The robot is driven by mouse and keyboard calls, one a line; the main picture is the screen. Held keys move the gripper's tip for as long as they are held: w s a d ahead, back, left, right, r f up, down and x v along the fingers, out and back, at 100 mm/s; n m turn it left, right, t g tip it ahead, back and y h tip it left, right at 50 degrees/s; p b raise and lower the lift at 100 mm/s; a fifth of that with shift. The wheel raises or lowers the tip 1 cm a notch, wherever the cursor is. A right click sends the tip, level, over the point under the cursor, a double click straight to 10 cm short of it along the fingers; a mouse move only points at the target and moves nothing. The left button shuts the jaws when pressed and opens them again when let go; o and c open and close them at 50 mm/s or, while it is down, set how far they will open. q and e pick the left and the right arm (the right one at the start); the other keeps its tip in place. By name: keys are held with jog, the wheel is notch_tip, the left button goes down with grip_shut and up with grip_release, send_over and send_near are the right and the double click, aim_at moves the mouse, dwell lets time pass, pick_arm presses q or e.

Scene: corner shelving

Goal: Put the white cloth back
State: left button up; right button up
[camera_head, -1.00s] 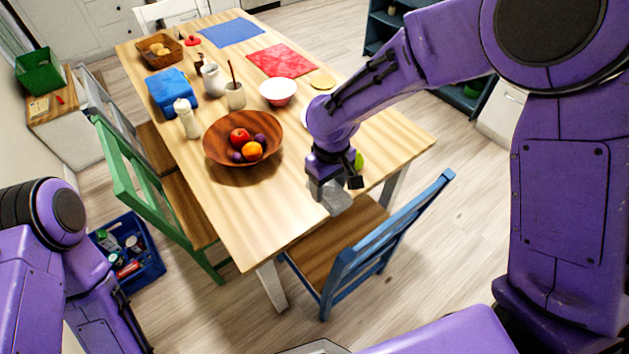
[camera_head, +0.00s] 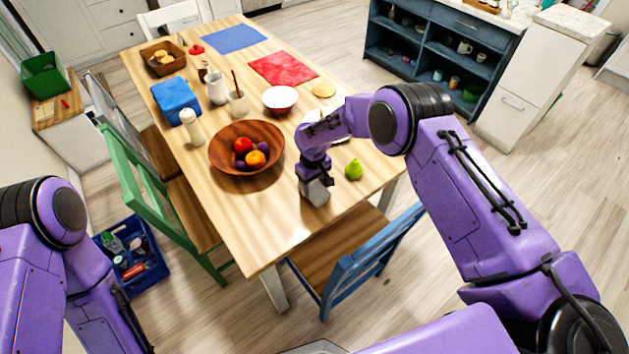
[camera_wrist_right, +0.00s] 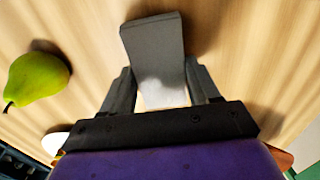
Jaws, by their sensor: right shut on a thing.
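The white cloth (camera_head: 315,194), greyish in this light, is a folded block in my right gripper (camera_head: 312,182). It is over the right side of the wooden table, near the front right edge. In the right wrist view the cloth (camera_wrist_right: 155,45) sticks out between the two fingers of the right gripper (camera_wrist_right: 160,78), which are shut on it. I cannot tell whether its lower end touches the table. My left arm shows at the left, but its gripper is out of view.
A green pear (camera_head: 353,170) lies just right of the cloth. A wooden fruit bowl (camera_head: 222,164) stands to its left. The wooden table (camera_head: 235,212) is bare in front. A blue chair (camera_head: 370,262) stands at the near right side. Blue shelving (camera_head: 420,62) is at the back.

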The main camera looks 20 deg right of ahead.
aim_at(313, 186)
jog(key=o, duration=0.9)
jog(key=shift+f, duration=0.1)
jog(key=shift+o, duration=0.2)
notch_tip(313, 186, up, 12)
jog(key=b, duration=0.2)
jog(key=shift+b, duration=0.4)
